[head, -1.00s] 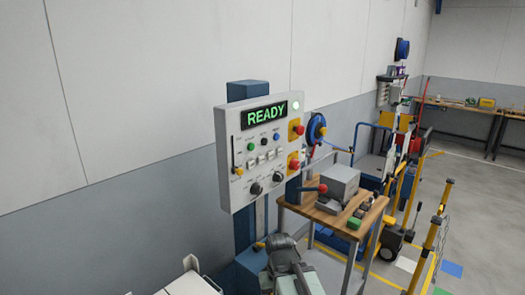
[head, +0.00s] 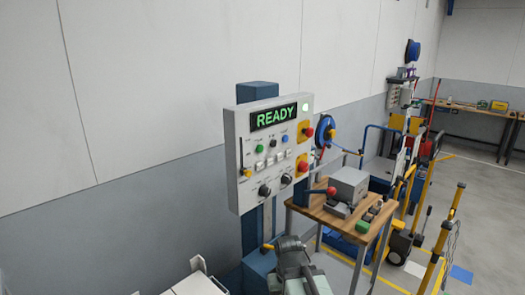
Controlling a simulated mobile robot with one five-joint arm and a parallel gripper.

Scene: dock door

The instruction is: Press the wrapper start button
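The wrapper control panel (head: 240,165) is a light grey box on a blue post, with a lit green READY display (head: 275,116). Two red knobs on yellow plates are on the panel's right side, and black dials are at the bottom. My arm shows at the bottom centre, below the panel and apart from it. The gripper's fingertips cannot be made out.
A wooden table (head: 336,221) with a grey machine (head: 348,185) and a red-knobbed lever stands right of the panel. Yellow posts (head: 447,235) and carts stand farther right. A wall is behind the panel. Open floor lies at the far right.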

